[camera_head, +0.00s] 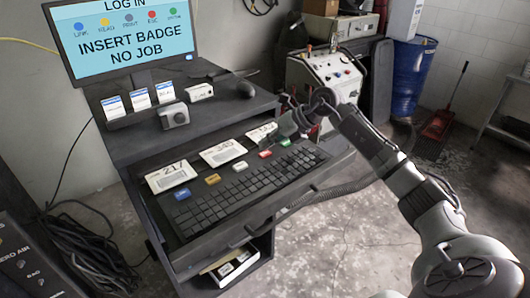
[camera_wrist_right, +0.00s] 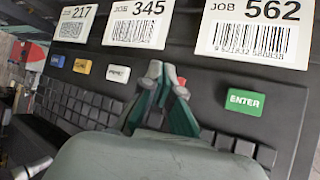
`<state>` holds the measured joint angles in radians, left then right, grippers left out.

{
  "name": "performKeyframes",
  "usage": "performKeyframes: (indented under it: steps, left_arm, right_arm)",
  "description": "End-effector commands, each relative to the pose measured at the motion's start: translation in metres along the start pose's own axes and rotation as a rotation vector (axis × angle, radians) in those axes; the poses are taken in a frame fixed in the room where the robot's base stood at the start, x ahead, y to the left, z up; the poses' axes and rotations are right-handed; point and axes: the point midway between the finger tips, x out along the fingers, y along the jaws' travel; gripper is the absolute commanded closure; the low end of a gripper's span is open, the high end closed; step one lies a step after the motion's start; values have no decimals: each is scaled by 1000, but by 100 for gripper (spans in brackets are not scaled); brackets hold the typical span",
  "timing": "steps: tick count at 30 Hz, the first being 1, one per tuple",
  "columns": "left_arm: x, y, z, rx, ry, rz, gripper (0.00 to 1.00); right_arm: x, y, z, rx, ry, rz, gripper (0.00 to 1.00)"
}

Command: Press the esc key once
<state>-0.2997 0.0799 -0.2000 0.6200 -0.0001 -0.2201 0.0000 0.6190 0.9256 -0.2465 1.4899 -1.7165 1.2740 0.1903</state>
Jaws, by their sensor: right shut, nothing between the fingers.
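A black keyboard (camera_head: 250,187) lies on the pull-out shelf, with a row of coloured keys along its back edge. The red key (camera_head: 265,154) sits between the white key (camera_head: 240,166) and the green key (camera_head: 285,142). In the right wrist view only a sliver of the red key (camera_wrist_right: 182,81) shows behind the fingers, and its label is hidden. The green key reads ENTER (camera_wrist_right: 245,101). My right gripper (camera_wrist_right: 167,80) is shut and empty, over the red key's area. Contact cannot be told. My left gripper is out of view.
Job cards (camera_head: 223,152) lie behind the keys. A blue key (camera_head: 182,194) and a yellow key (camera_head: 213,179) are further left. The monitor (camera_head: 125,42) reads "INSERT BADGE NO JOB". Small boxes and badges stand on the upper shelf (camera_head: 135,135). A control cabinet (camera_head: 325,75) stands behind.

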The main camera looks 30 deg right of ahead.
Motion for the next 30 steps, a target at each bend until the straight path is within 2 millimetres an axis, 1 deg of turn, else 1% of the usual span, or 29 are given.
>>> performKeyframes:
  steps: [4, 7, 20, 30]
  left_arm:
    - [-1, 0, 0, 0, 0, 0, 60]
    - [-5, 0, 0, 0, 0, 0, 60]
    - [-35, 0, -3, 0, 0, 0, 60]
    - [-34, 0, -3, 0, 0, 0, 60]
  right_arm:
    - [-1, 0, 1, -1, -1, 0, 100]
    - [-5, 3, 4, -1, -2, 0, 100]
    - [-34, 25, 25, -2, -2, -1, 100]
    - [-35, 25, 26, -1, -1, 0, 100]
